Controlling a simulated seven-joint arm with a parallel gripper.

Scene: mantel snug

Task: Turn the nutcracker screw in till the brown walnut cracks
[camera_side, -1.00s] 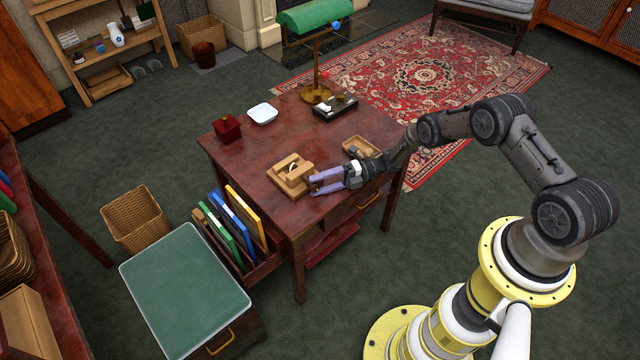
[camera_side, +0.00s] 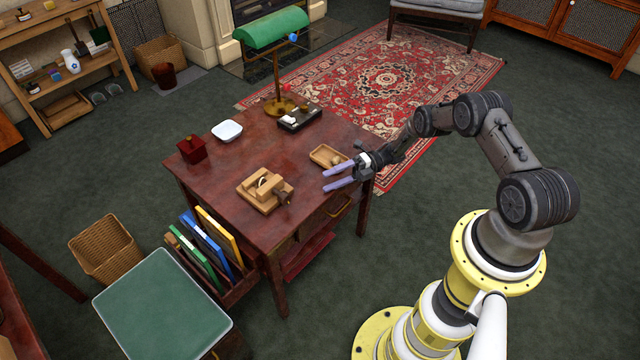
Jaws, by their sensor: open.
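The wooden nutcracker (camera_side: 262,194) sits on the dark red desk (camera_side: 227,161), near its front edge. A small dark handle, which looks like its screw (camera_side: 284,198), sticks out of its right side. The brown walnut cannot be made out for sure; a small pale and dark shape shows between the wooden blocks. My gripper (camera_side: 325,180) is open and empty, its two pale purple fingers pointing left. It is to the right of the screw, with a clear gap between them.
A small wooden tray (camera_side: 319,152) lies just behind my gripper. Farther back are a black tray (camera_side: 300,124), a brass lamp with a green shade (camera_side: 272,27), a white dish (camera_side: 227,131) and a red box (camera_side: 192,150). The desk's middle is bare.

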